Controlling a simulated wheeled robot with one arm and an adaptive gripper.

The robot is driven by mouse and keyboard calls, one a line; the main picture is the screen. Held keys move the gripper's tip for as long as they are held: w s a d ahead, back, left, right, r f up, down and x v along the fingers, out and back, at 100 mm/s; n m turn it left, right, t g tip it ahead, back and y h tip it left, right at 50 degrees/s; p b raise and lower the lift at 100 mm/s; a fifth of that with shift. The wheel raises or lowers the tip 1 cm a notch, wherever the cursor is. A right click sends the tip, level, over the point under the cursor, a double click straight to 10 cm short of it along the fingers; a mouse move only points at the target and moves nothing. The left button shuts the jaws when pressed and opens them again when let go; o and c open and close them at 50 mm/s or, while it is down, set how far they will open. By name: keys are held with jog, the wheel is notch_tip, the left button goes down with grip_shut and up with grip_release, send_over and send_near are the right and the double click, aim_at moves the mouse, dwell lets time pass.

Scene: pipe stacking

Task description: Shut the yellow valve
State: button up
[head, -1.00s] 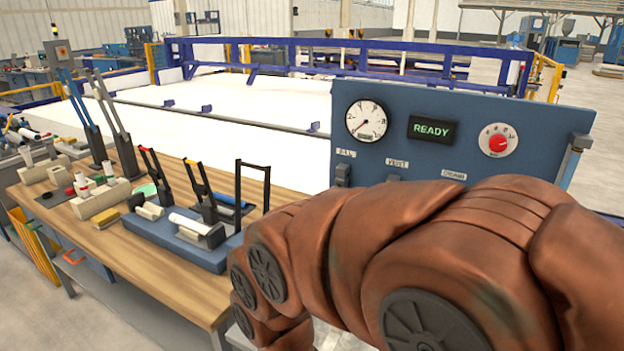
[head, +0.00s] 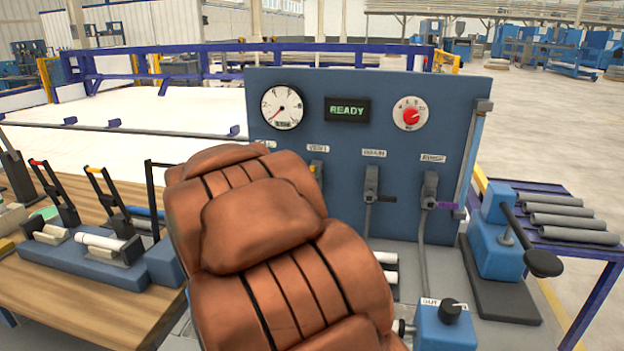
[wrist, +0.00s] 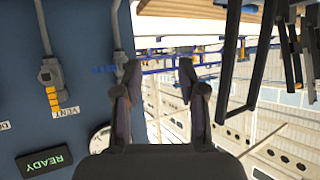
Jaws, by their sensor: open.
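The yellow valve has a short yellow handle (wrist: 54,101) on a grey body, beside the VENT label on the blue panel (head: 290,95). In the wrist view it is at the left, and the panel's lettering appears upside down. In the head view only a sliver of yellow (head: 313,169) shows beside my arm, which hides the rest. My gripper (wrist: 158,74) is open and empty, to the right of the yellow handle in the wrist view and apart from it. My arm hides my gripper in the head view.
A blue-handled valve (wrist: 104,69) is close by my left finger in the wrist view. The DRAIN valve (head: 372,184) and the purple-handled RINSE valve (head: 430,192) are to the right. A blue press (head: 495,240) and the wooden bench (head: 60,310) flank the panel.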

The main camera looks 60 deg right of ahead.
jog(key=s+d+r+m+h+b, duration=0.15)
jog(key=d+h, duration=0.25)
jog(key=d, duration=0.6)
jog(key=m+g+h, duration=0.3)
jog(key=m+h, duration=0.1)
jog(key=h, duration=0.1)
send_near(311, 172)
jog(key=d, duration=0.3)
jog(key=shift+n, duration=0.25)
jog(key=shift+w+x, duration=0.2)
jog(key=shift+x, duration=1.75)
jog(key=shift+w+x, duration=0.2)
jog(key=shift+x, duration=1.8)
jog(key=shift+a, duration=0.15)
grip_shut()
